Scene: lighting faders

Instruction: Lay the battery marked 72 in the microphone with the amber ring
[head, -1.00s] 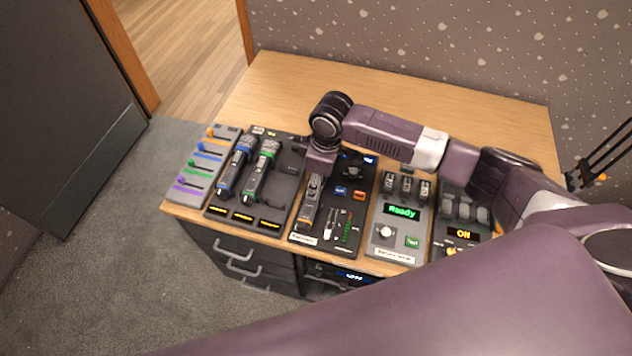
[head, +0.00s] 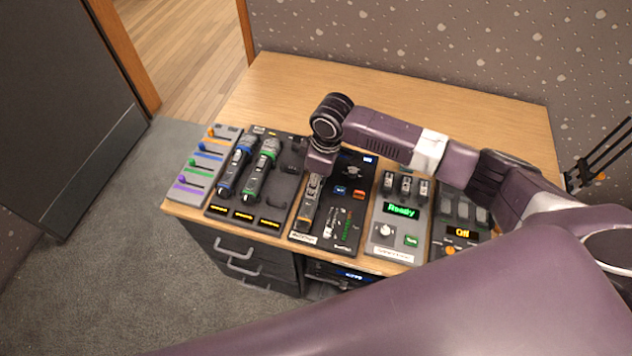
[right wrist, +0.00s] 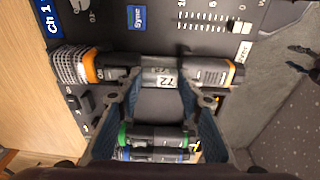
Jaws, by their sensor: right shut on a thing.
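The microphone with the amber ring (right wrist: 120,68) lies crosswise in the right wrist view, its mesh head at the left. In the head view this microphone (head: 308,212) lies on the dark panel, partly covered by my gripper. The battery marked 72 (right wrist: 164,79) is a grey cell between my right fingers, over the microphone's middle. My right gripper (right wrist: 160,92) is shut on it, and it also shows from above in the head view (head: 314,184). Whether the battery touches the bottom of the bay I cannot tell. My left gripper is not in view.
Microphones with blue (head: 236,166) and green (head: 262,168) rings lie left of the gripper. A fader panel (head: 204,168) stands at the far left. A grey unit reading Ready (head: 386,246) and another unit (head: 462,212) stand to the right. The desk's back (head: 420,110) is clear.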

